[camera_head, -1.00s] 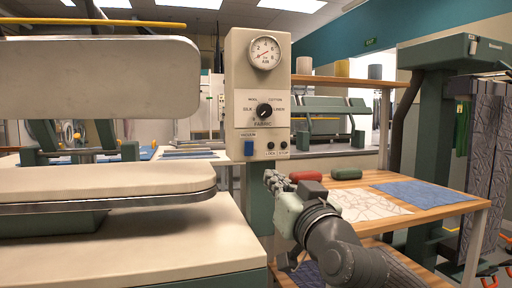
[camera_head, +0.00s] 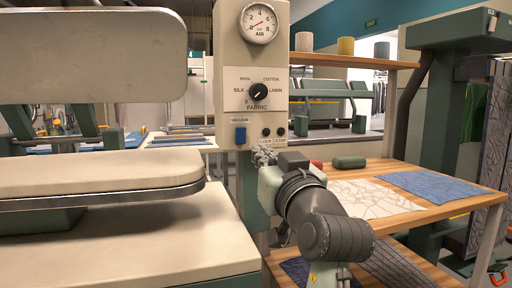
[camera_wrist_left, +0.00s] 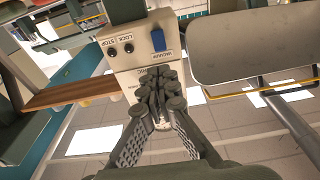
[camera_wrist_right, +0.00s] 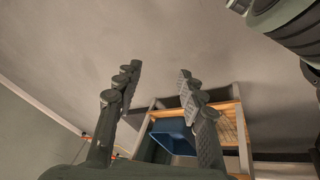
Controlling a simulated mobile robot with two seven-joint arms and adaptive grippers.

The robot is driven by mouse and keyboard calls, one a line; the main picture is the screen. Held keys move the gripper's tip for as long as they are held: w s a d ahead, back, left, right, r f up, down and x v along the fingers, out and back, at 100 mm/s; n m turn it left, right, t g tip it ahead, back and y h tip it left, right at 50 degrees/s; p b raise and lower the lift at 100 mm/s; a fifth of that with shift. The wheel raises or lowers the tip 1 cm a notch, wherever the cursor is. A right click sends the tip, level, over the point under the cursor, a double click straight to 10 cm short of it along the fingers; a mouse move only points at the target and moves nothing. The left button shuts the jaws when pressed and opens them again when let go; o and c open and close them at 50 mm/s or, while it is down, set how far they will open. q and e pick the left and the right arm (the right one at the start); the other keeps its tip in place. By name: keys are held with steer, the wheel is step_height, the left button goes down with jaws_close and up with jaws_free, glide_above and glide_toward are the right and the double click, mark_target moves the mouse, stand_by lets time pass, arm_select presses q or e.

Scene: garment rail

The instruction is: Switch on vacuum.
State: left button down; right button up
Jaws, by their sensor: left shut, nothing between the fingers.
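The blue vacuum switch (camera_head: 240,135) sits under a VACUUM label at the lower left of the beige control box (camera_head: 229,75). It also shows in the left wrist view (camera_wrist_left: 158,39), where I cannot tell its on or off position. My left gripper (camera_head: 264,155) is shut and empty, just below and to the right of the switch, and apart from it. In the left wrist view its closed fingertips (camera_wrist_left: 160,85) lie in front of the control box and cover part of its labels. My right gripper (camera_wrist_right: 158,76) is open and empty in the right wrist view.
The LOCK button (camera_head: 266,132) and STOP button (camera_head: 281,132) sit right of the switch, with a fabric dial (camera_head: 258,92) and air gauge (camera_head: 259,23) above. The press's padded lower board (camera_head: 90,172) is at left. A wooden table (camera_head: 440,205) with cloths stands at right.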

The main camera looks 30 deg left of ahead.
mark_target(241, 132)
arm_select(q)
steer(key=p+x, duration=0.2)
steer(key=x, duration=1)
steer(key=shift+w+a, duration=0.15)
steer(key=shift+a, duration=0.1)
arm_select(e)
steer(key=shift+g, duration=0.3)
steer(key=x, duration=0.4)
steer(key=shift+a+f, duration=0.3)
steer(key=shift+f, duration=0.15)
arm_select(q)
steer(key=shift+r, duration=0.1)
arm_select(e)
steer(key=shift+r, duration=0.1)
arm_select(q)
steer(key=shift+w+a+r+g+h+p, duration=0.2)
steer(key=shift+g+h+p, duration=0.15)
steer(key=shift+p, duration=0.75)
arm_select(e)
steer(key=shift+y, duration=0.3)
steer(key=x, duration=0.3)
steer(key=s+x, duration=0.1)
steer(key=x, duration=0.1)
steer(key=shift+w+a+f, duration=0.15)
steer(key=shift+a+f, duration=0.25)
arm_select(q)
steer(key=shift+f, duration=0.1)
arm_select(e)
steer(key=shift+d, duration=0.1)
